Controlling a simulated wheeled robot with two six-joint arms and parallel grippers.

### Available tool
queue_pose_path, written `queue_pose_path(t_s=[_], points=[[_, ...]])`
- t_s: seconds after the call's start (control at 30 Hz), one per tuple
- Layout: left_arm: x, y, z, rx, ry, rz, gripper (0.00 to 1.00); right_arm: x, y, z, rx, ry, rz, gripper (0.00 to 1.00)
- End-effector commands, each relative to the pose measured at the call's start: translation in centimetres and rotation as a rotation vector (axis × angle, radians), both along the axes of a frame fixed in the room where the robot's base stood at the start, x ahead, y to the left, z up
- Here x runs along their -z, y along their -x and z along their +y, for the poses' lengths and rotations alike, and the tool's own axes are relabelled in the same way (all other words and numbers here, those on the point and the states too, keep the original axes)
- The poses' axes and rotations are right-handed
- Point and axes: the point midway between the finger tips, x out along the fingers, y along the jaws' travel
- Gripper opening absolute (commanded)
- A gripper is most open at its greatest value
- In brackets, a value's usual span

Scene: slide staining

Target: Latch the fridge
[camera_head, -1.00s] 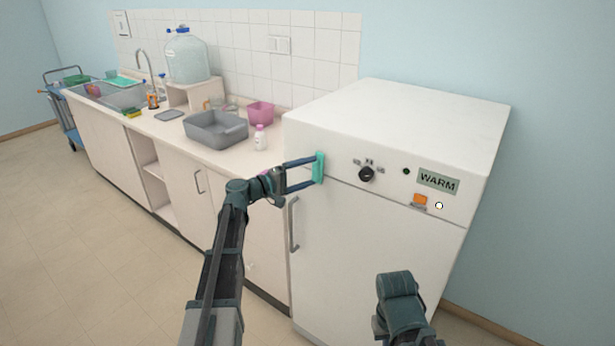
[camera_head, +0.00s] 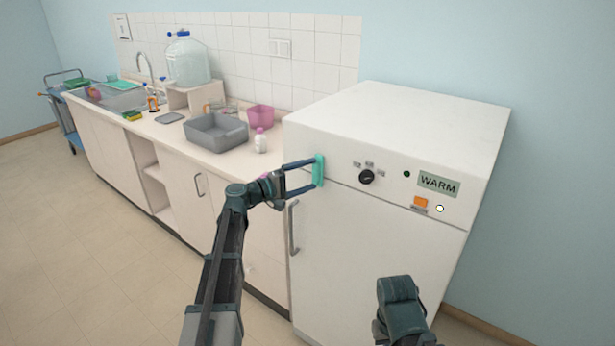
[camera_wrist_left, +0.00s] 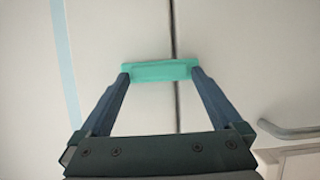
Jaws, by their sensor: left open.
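The fridge (camera_head: 370,255) is a white cabinet with a door below a control panel. A teal bar (camera_head: 318,170), which looks like the latch, is at the left of its front, by the seam above the door. In the left wrist view the teal bar (camera_wrist_left: 158,71) lies across the dark seam. My left gripper (camera_head: 317,172) is open, with one fingertip at each end of the bar. I cannot tell whether they touch it. The door looks shut. Only a dark part of my right arm shows at the bottom; its gripper is out of view.
The door handle (camera_head: 293,227) is below the left gripper. A black knob (camera_head: 367,177), an orange switch (camera_head: 421,202) and a WARM label (camera_head: 438,184) are on the panel. A counter (camera_head: 165,130) with a grey basin (camera_head: 216,133) and white bottle (camera_head: 260,142) adjoins on the left.

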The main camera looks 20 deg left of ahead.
Motion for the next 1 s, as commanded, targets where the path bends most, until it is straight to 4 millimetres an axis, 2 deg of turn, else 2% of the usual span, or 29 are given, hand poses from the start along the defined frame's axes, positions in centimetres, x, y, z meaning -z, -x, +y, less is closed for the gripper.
queue_pose_path(t_s=[0.17,0.6,0.8,1.0], points=[[0.0,1.8,1.6,-0.003,0.0,0.0,1.0,0.0,0.0,0.0,0.0,0.0,0.0,0.0],[0.1,8.4,7.6,-0.003,0.0,0.0,1.0,0.1,0.0,0.0,0.0,0.0,0.0,0.0],[0.1,9.8,9.0,-0.001,-0.001,0.001,1.0,0.1,0.0,0.0,0.0,0.0,0.0,0.0],[0.1,10.1,9.3,0.001,-0.001,0.001,1.0,0.1,0.0,0.0,0.0,0.0,0.0,0.0]])
